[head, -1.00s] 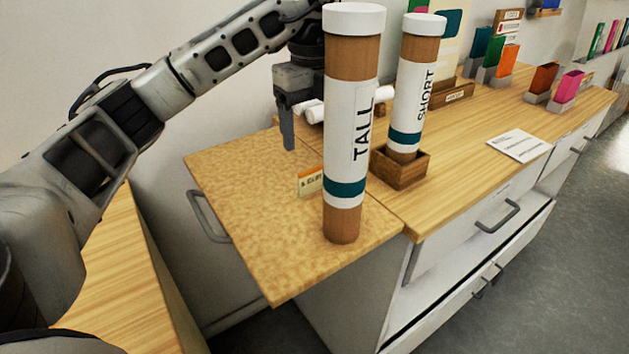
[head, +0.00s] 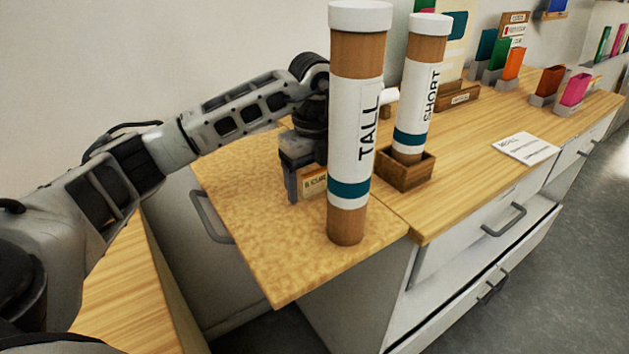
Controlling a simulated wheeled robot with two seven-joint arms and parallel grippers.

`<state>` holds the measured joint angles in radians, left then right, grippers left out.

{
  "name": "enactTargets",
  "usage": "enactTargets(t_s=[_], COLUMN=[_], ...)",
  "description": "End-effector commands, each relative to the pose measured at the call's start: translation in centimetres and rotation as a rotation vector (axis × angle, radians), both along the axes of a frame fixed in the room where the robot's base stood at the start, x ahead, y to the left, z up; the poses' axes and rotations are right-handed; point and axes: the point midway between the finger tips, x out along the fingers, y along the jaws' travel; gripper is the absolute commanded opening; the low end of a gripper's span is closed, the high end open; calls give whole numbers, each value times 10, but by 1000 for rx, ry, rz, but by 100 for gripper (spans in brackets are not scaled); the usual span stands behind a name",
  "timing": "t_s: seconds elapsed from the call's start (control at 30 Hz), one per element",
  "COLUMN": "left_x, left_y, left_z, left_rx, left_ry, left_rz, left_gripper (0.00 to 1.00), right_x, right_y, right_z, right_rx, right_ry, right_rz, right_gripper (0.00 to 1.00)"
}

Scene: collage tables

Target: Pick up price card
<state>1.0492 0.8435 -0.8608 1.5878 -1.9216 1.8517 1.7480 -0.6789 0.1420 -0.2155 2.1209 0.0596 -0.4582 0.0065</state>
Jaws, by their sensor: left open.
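The small price card (head: 314,185), cream with an orange top edge and dark print, stands on the speckled tabletop (head: 260,235). Its right side is hidden behind the tall tube (head: 352,140), marked "TALL". My left gripper (head: 303,178) is open and low over the tabletop at the card. One finger shows just left of the card; the other is hidden, seemingly behind the tall tube. I cannot tell whether a finger touches the card. My right gripper is not in view.
The tall tube stands upright in front of the gripper. A shorter tube (head: 418,85), marked "SHORT", stands in a wooden holder (head: 407,172) to the right. A white printed sheet (head: 526,148) lies further right. The front of the speckled top is clear.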

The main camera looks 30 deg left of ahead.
Motion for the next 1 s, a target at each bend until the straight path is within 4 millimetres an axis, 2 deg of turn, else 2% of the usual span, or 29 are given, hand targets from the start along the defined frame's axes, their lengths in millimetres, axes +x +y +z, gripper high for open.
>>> enactTargets(t_s=[0.1,0.27,0.53,0.63,0.77,1.0], left_x=[0,0,0,0,1,1], left_y=[0,0,0,0,0,0], left_z=[0,0,1,7,28,77], left_rx=[0,0,0,1,-1,-1], left_ry=[0,1,0,-1,-4,-4], left_rz=[1,1,1,1,0,0], left_gripper=[73,28,28,28,28,28], right_x=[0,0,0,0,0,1], right_y=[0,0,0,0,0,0], right_z=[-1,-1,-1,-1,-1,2], right_rx=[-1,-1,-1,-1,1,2], right_ry=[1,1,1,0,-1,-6], right_rz=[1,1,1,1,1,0], right_gripper=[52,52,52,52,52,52])
